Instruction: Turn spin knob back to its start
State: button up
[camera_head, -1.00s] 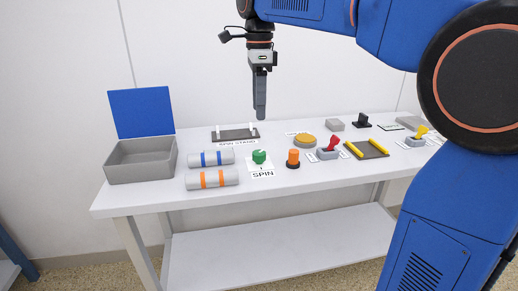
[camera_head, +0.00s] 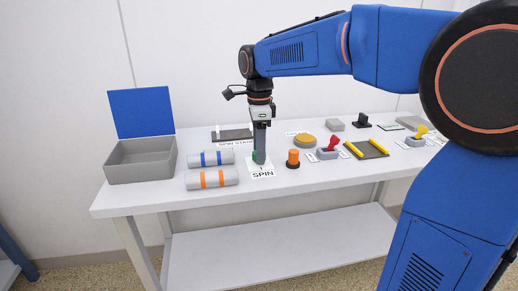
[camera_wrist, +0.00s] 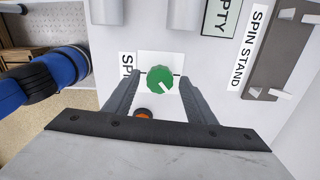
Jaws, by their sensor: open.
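The green spin knob (camera_wrist: 160,79) sits on a white plate on the table, with a white pointer line on its top that runs toward the lower right in the wrist view. In the head view the knob (camera_head: 264,158) is partly hidden behind my fingers. My gripper (camera_head: 259,160) points straight down over it. In the wrist view my gripper (camera_wrist: 160,88) is open, with one finger on each side of the knob and a gap showing on both sides. The SPIN label (camera_head: 263,175) lies in front of the knob.
An orange knob (camera_head: 293,158) stands close on the right. Two grey rolls with blue bands (camera_head: 211,158) and orange bands (camera_head: 211,179) lie on the left. The spin stand (camera_head: 232,135) is behind. A red-lever switch (camera_head: 328,149) is further right. The table's front strip is clear.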

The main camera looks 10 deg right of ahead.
jog(key=c, duration=1)
jog(key=shift+c, duration=0.2)
